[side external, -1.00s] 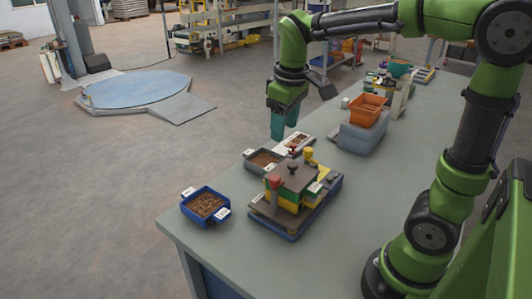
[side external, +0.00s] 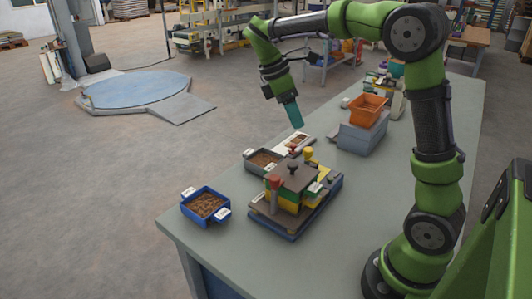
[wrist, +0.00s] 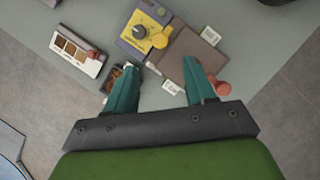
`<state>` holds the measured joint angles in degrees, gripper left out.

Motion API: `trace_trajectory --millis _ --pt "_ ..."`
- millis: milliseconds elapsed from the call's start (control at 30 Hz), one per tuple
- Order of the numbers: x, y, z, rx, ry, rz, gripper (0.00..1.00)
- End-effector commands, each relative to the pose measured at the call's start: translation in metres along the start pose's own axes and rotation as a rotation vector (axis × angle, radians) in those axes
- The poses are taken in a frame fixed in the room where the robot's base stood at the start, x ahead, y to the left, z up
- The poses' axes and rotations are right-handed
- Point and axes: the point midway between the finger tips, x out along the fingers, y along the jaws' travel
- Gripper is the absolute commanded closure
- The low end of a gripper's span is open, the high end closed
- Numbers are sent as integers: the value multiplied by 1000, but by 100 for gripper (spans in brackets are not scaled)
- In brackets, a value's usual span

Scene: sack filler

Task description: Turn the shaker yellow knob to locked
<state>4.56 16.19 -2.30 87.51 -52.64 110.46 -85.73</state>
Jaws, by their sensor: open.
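The shaker (side external: 287,222) stands on the table near its front corner, with a blue base, a yellow and green stack and a brown top plate with a black knob. Its yellow knob (side external: 309,153) is at the back of the shaker; a red knob (side external: 275,182) is at the front left. In the wrist view the yellow knob (wrist: 159,40) lies ahead of the fingertips, between their lines. Which setting it points to is too small to read. My gripper (side external: 295,118) is open and empty, tilted, above and behind the shaker; it also shows in the wrist view (wrist: 160,65).
A blue tray (side external: 187,207) of brown grains sits left of the shaker. A grey tray (side external: 250,168) and a white sample tray (side external: 304,137) lie behind it. An orange bin (side external: 367,112) rests on a grey box (side external: 361,140) further back. The table's front right is clear.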

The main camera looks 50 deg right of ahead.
Motion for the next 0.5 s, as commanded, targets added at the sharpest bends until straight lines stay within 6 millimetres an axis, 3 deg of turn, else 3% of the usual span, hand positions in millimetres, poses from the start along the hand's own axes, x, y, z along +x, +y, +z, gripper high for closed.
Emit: trace_trajectory --millis 300,500 --pt "69 0 1 1 -2 -3 46" --pt "96 0 0 1 0 0 46"
